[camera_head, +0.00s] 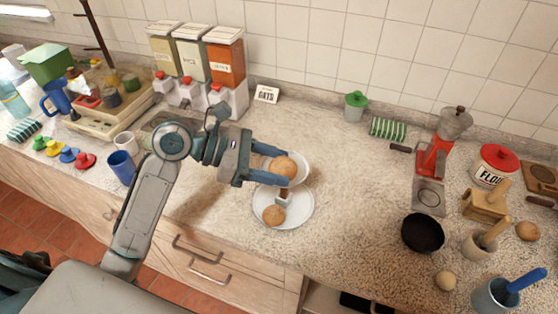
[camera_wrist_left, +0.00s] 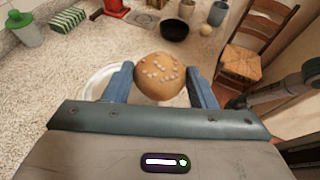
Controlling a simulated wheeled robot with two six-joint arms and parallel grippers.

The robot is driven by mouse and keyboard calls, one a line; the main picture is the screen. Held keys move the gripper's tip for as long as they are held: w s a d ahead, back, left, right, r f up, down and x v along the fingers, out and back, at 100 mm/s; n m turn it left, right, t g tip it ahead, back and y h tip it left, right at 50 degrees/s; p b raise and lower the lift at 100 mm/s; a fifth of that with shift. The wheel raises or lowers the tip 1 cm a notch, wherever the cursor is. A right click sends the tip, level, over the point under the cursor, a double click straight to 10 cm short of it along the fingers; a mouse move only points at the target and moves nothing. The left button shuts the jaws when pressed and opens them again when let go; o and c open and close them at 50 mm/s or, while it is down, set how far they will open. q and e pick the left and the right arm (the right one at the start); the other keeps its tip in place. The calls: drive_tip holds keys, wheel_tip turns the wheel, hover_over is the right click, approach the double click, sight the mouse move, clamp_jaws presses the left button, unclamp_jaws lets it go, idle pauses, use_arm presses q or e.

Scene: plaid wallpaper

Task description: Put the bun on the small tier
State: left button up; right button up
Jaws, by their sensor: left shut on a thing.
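My left gripper (camera_head: 281,167) is shut on a golden-brown bun (camera_head: 286,166), which also shows between its blue fingers in the left wrist view (camera_wrist_left: 160,75) with pale specks on top. The gripper holds the bun over the small tier (camera_head: 303,164), the white upper plate of a two-tier stand. I cannot tell whether the bun touches that plate. The larger lower tier (camera_head: 302,211) carries another bun (camera_head: 273,215). A brownish post (camera_head: 284,194) rises between the tiers. In the left wrist view a white plate rim (camera_wrist_left: 97,82) shows behind the left finger. My right gripper is not in view.
Three dispensers (camera_head: 212,72) and a small sign (camera_head: 267,94) stand behind the gripper. A blue cup (camera_head: 121,168) is to the left. A black pan (camera_head: 422,234), a red coffee maker (camera_head: 434,160) and a flour jar (camera_head: 495,166) are to the right. The counter right of the stand is clear.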

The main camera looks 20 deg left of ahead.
sight(278, 161)
use_arm(q)
drive_tip(key=w, duration=0.2)
drive_tip(key=w+a, duration=0.1)
drive_tip(key=w, duration=0.1)
drive_tip(key=shift+w+f+p, duration=0.15)
drive_tip(key=shift+w+p, duration=0.15)
drive_tip(key=shift+w+f, duration=0.15)
drive_tip(key=shift+w, duration=0.05)
wheel_tip(278, 161, down, 3)
drive_tip(key=shift+p, duration=0.45)
drive_tip(key=shift+s+f, duration=0.1)
drive_tip(key=shift+f, duration=0.1)
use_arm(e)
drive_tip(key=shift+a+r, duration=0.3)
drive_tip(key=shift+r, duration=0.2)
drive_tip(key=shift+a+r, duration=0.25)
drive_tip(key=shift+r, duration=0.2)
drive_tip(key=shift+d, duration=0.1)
use_arm(q)
drive_tip(key=o, duration=1)
drive_tip(key=shift+c, duration=0.2)
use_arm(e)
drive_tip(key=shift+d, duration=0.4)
